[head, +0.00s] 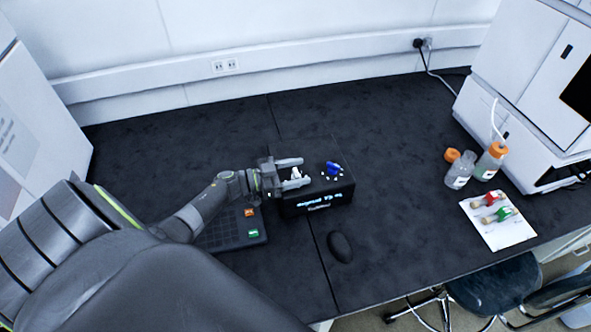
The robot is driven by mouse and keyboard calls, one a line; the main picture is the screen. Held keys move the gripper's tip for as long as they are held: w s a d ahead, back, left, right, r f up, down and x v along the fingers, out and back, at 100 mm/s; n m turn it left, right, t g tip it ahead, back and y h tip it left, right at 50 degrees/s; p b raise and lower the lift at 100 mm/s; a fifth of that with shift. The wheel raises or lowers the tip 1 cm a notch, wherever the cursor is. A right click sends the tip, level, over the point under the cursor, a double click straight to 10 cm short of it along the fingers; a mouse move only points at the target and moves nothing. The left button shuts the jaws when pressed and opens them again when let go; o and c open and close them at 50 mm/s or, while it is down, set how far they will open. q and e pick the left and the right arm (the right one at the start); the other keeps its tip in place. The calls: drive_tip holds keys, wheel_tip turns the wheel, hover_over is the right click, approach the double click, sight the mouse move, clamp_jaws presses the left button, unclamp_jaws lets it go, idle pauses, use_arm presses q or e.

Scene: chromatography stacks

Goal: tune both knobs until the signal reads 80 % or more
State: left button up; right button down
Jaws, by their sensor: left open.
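A black box (300,209) stands on the dark bench, with a lit blue-white display (322,202) on its front face. The display's number is too small and blurred for me to read surely. A white knob (296,173) and a blue knob (333,169) sit on the box's top, with small pale marks around the blue one. My left gripper (295,172) reaches in from the left and is open, its two fingers on either side of the white knob. I cannot tell whether they touch it. My right gripper is not in view.
A dark tray (222,236) with an orange and a green piece lies left of the box. A black mouse-like object (340,247) lies in front. Bottles (489,161) and a white sheet (497,222) with red and green items are at right. The bench behind the box is clear.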

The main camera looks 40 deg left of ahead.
use_arm(q)
drive_tip(key=shift+s+a+f, duration=0.15)
drive_tip(key=shift+s+a, duration=0.2)
drive_tip(key=shift+s, duration=0.05)
drive_tip(key=b+v, duration=0.4)
drive_tip(key=v, duration=1.2)
drive_tip(key=shift+a, duration=0.15)
drive_tip(key=shift+s, duration=0.1)
